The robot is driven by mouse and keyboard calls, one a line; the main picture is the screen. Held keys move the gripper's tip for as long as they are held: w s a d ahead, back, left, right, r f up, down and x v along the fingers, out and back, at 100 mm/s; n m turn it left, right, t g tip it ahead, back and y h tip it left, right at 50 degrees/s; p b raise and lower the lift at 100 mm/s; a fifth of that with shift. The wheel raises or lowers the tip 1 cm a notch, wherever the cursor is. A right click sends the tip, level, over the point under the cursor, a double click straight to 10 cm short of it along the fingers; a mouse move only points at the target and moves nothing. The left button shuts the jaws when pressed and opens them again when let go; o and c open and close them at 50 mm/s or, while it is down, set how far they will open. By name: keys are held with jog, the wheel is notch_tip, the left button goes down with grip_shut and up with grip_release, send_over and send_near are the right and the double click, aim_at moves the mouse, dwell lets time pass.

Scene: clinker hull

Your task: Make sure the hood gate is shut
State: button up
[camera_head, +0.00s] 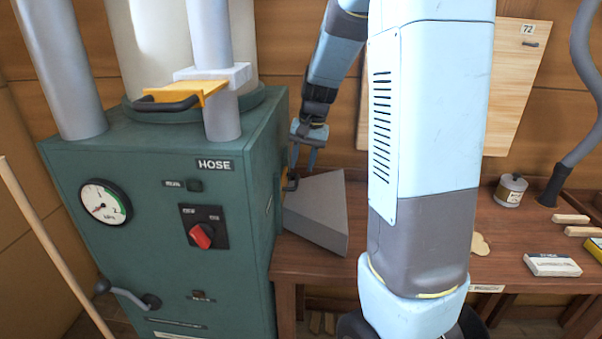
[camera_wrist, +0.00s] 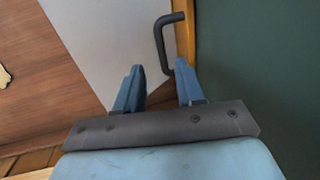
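The grey wedge-shaped hood (camera_head: 320,208) sits against the right side of the green cabinet, over the bench. A yellow gate plate (camera_wrist: 187,32) with a dark bent handle (camera_wrist: 160,40) stands at the seam between hood and cabinet in the wrist view. In the head view only a sliver of it shows, with the handle (camera_head: 291,184) at the cabinet's edge. How far the plate is in cannot be told. My gripper (camera_head: 306,160) is just above the handle. In the wrist view my gripper (camera_wrist: 160,80) is open and empty, the handle's lower end close to its right finger.
The green cabinet (camera_head: 120,220) carries a HOSE label, gauge and red switch. Another yellow gate (camera_head: 195,92) with a dark handle sticks out left from the HOSE pipe. The bench (camera_head: 420,250) holds a small tin (camera_head: 510,190) and boxes at right.

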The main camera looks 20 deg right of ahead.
notch_tip(320, 180, up, 8)
jog(key=d, duration=0.1)
jog(key=shift+s+d+r, duration=0.25)
jog(key=shift+s+d, duration=0.05)
jog(key=shift+s, duration=0.15)
